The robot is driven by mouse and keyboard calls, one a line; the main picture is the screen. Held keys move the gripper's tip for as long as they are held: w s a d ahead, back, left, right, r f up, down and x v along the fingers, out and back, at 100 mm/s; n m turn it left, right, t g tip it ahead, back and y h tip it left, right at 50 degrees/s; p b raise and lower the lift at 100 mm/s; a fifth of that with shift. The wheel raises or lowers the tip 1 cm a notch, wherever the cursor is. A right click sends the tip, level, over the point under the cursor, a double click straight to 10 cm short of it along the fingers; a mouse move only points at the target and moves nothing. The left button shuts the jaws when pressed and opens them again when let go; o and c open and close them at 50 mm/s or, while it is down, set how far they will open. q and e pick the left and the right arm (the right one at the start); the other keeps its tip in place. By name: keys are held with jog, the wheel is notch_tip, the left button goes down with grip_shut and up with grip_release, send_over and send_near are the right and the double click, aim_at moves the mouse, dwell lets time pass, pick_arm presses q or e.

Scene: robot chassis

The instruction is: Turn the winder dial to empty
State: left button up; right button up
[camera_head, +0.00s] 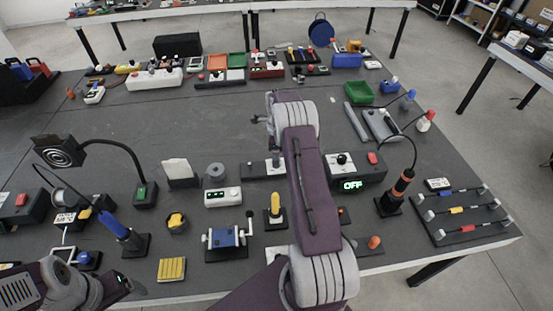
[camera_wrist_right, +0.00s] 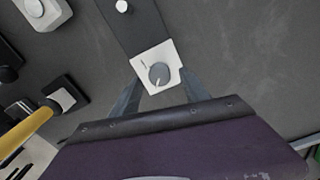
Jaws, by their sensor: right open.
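A round grey dial (camera_wrist_right: 158,73) with a pointer mark sits on a white square plate at the end of a dark base (camera_wrist_right: 138,28) in the right wrist view. I take this to be the winder dial. My right gripper (camera_wrist_right: 157,84) is open, its two fingers on either side of the plate's near part; contact cannot be told. In the head view the dark base (camera_head: 252,171) lies beside my right arm, which hides part of it. Part of my left arm is at the lower left, its fingers not clear.
A black box (camera_head: 356,168) with a green OFF display stands right of my right arm. A blue cranked device (camera_head: 228,237), a yellow-handled lever (camera_head: 275,203) and a white display unit (camera_head: 222,196) stand nearby. The table's middle (camera_head: 190,120) is mostly clear.

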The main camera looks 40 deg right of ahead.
notch_tip(320, 180, down, 2)
grip_shut()
dwell(0.3)
